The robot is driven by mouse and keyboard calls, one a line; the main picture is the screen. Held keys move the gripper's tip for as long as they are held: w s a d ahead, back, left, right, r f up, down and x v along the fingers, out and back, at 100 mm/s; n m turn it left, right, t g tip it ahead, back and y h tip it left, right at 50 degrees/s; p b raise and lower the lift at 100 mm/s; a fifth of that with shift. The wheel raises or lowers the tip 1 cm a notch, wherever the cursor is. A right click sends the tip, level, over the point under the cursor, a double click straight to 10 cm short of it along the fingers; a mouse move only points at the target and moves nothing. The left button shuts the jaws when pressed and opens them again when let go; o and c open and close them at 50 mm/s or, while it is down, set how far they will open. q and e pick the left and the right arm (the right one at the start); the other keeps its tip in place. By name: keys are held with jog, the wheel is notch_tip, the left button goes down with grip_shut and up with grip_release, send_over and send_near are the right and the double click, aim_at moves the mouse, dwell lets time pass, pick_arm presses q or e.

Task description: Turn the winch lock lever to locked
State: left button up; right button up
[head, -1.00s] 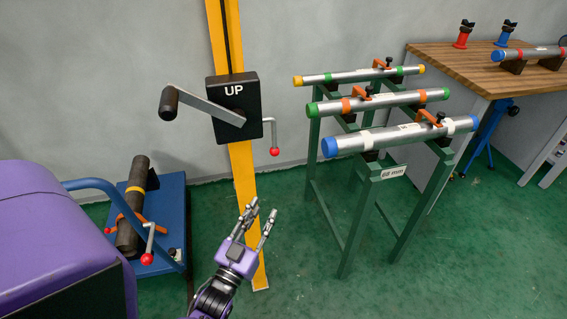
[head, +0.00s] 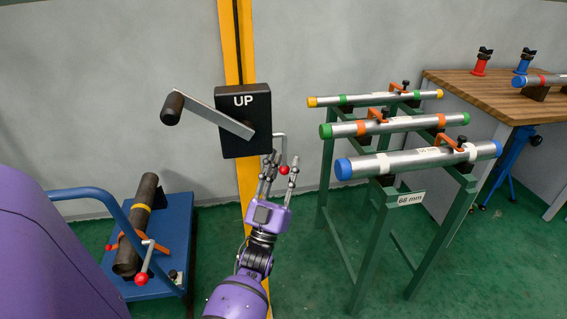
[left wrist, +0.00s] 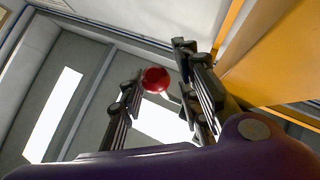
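The black winch box (head: 244,121), marked UP, sits on the yellow post. Its lock lever (head: 281,139) is a thin grey bent rod at the box's right side, hanging down to a red ball knob (head: 283,170). My left gripper (head: 280,166) is open just below the lever, its fingers pointing up on either side of the knob in the head view. In the left wrist view the red knob (left wrist: 156,80) shows between the tips of the open gripper (left wrist: 162,75), nearer the left finger. Whether a finger touches it I cannot tell. My right gripper is not in view.
The winch crank (head: 207,112) sticks out to the left of the box. A green rack (head: 385,220) with several capped pipes stands at the right. A blue cart (head: 185,225) holding a dark pipe (head: 137,225) is at the left. A wooden bench (head: 480,90) stands behind the rack.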

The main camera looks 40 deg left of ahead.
pick_arm(q)
jog(key=shift+w+r, duration=0.1)
jog(key=shift+w, duration=0.05)
jog(key=shift+c, duration=0.5)
grip_shut()
jog(key=shift+a, duration=0.1)
